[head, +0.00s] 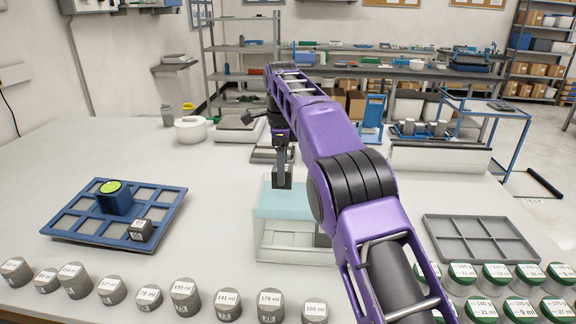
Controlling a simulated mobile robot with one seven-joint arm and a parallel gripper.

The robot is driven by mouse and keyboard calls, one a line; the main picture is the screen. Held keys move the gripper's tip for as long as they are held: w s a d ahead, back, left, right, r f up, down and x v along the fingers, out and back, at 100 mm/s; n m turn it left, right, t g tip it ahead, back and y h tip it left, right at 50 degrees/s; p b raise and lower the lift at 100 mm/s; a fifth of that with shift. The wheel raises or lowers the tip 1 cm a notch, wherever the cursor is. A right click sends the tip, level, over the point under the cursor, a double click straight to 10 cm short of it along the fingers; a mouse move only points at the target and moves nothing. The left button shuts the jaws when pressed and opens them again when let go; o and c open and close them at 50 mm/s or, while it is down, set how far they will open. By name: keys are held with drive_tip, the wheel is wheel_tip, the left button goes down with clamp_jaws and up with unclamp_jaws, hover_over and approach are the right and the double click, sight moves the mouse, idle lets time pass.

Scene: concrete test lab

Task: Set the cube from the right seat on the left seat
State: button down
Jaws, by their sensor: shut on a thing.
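My gripper (282,172) hangs from the purple arm near the middle of the table. It is shut on a small dark block, the cube (282,181), at its lower end. The cube is just above or at the top of a pale teal, see-through stand (285,204); I cannot tell whether they touch. My arm hides the stand's right side. I cannot make out the left and right seats as separate places.
A blue compartment tray (68,222) at left carries a blue cylinder with a green top (115,198) and a dark labelled block (141,230). An empty grey tray (480,240) lies at right. Labelled grey cylinders (184,292) and green-lidded jars (497,274) line the front.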

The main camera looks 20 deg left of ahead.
drive_tip(key=shift+f+b, duration=1.25)
drive_tip(key=shift+f, duration=7.9)
drive_tip(key=shift+f, duration=0.45)
drive_tip(key=shift+c, duration=0.2)
unclamp_jaws()
drive_tip(key=shift+p, duration=0.3)
wheel_tip(320, 180, up, 3)
drive_tip(key=shift+p, duration=1.1)
wheel_tip(320, 180, up, 14)
drive_tip(key=shift+r, duration=0.1)
